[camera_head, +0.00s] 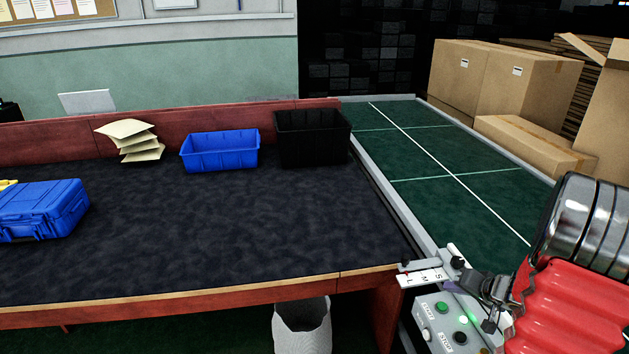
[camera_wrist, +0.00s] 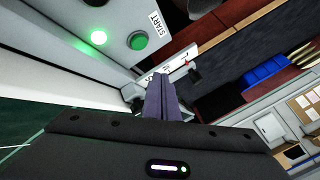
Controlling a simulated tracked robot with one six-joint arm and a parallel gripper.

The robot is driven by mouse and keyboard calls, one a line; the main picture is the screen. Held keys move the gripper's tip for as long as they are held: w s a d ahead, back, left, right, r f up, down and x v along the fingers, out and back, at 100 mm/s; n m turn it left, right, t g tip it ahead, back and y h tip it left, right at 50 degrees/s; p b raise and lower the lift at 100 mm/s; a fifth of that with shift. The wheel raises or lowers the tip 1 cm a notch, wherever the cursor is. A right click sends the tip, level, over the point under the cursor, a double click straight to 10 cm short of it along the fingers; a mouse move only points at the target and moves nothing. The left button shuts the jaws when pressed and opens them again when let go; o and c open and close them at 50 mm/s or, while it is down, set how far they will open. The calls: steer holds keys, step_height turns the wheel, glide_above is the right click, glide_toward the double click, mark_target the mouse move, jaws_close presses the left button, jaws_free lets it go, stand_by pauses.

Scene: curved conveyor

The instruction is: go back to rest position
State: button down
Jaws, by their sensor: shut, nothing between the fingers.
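My gripper (camera_wrist: 160,88) shows in the wrist view with its two fingers closed together and nothing between them. In the head view my gripper (camera_head: 456,287) is at the lower right, partly hidden by its own body, just above the grey control box (camera_head: 428,318). My red arm reaches in from the right edge. The box carries a green start button (camera_head: 442,307), which also shows in the wrist view (camera_wrist: 138,40) beside a START label. A green light (camera_wrist: 98,37) glows next to it. I cannot tell whether the fingertips touch the box.
The green conveyor (camera_head: 430,150) runs behind the box. The dark table (camera_head: 220,230) at left holds a blue bin (camera_head: 220,152), a black bin (camera_head: 312,138), a blue case (camera_head: 42,210) and stacked envelopes (camera_head: 135,140). Cardboard boxes (camera_head: 500,80) stand at right. The table's middle is clear.

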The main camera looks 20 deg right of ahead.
steer(key=w+a+r+n+h, duration=0.25)
steer(key=w+r+h, duration=0.2)
steer(key=r, duration=0.85)
steer(key=s+a+r+h, duration=0.1)
steer(key=a+r, duration=0.7)
steer(key=s+a+n+g+y, duration=0.1)
steer(key=s+a+n+y, duration=0.1)
steer(key=s+a, duration=0.4)
steer(key=s+a+r+n+g+y, duration=0.1)
steer(key=s+a+n, duration=0.1)
steer(key=s+a, duration=0.5)
steer(key=s+a+r+n+g+y, duration=0.1)
steer(key=s+a, duration=0.5)
steer(key=a, duration=1)
steer(key=shift+s+a+n+g+y, duration=0.3)
steer(key=shift+s+a+n+y, duration=0.1)
steer(key=shift+n+y, duration=0.45)
